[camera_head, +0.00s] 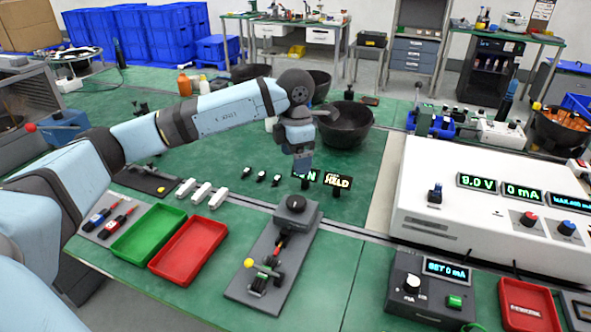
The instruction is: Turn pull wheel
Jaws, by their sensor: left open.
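A grey bench fixture (268,255) stands on the green table in the middle of the view. A small clamp with a yellow ball (249,263) is at the near end. My left arm reaches in from the left, and my left gripper (302,168) points down above and slightly beyond the wheel, apart from it in the picture. It is open, with nothing visible in it; its fingertips are small and hard to see. My right gripper is out of view.
Green (148,232) and red (190,247) trays lie left of the fixture, with several white pieces behind them. A white power supply (470,215) and a dark load box (432,290) stand at right. Black bowls (345,125) are behind.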

